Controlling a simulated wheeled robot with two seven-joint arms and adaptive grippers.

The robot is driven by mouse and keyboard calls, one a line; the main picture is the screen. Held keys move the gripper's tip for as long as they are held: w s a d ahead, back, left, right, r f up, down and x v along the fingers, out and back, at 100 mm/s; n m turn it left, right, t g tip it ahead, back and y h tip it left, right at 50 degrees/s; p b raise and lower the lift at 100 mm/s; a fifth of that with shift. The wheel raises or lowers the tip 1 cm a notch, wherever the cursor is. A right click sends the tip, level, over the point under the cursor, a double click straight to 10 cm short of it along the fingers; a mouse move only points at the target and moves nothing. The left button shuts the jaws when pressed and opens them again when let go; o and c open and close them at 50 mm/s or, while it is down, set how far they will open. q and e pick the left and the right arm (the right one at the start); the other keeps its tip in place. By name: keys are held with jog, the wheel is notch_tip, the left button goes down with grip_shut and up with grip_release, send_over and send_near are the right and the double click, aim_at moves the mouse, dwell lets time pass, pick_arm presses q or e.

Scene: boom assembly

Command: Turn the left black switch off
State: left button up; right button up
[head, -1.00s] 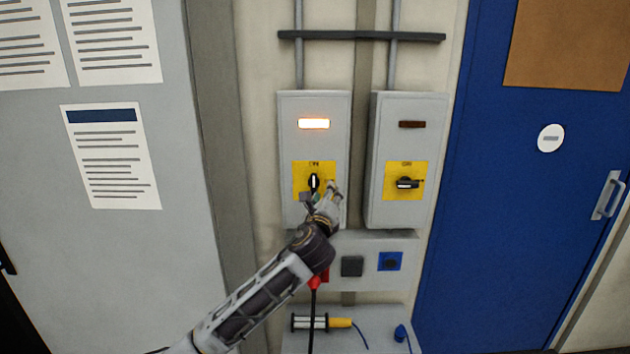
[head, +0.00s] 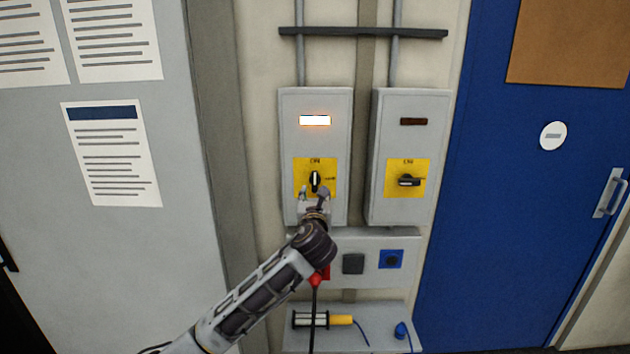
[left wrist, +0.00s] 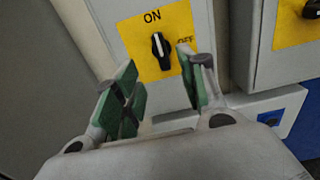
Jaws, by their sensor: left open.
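The left black switch (head: 315,182) sits on a yellow plate on the left grey box (head: 287,150). Its knob stands upright, pointing at ON, and the lamp (head: 314,120) above it glows. My left gripper (head: 314,193) is open and empty, just below the knob in the head view. In the left wrist view the switch (left wrist: 161,48) shows beyond and between the two green-padded fingers (left wrist: 158,85), with OFF marked to its right. The fingers are apart from the knob as far as I can see. My right gripper is not in view.
A second grey box (head: 376,150) stands to the right, with its switch (head: 409,181) level and its lamp (head: 413,121) dark.

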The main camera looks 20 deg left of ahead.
aim_at(315, 181)
pick_arm(q)
jog(key=shift+w, duration=0.1)
dwell(0.3)
jog(key=shift+w, duration=0.1)
jog(key=shift+p+x, duration=0.9)
jog(key=shift+x, duration=5.9)
jog(key=shift+f, duration=0.1)
jog(key=c, duration=0.6)
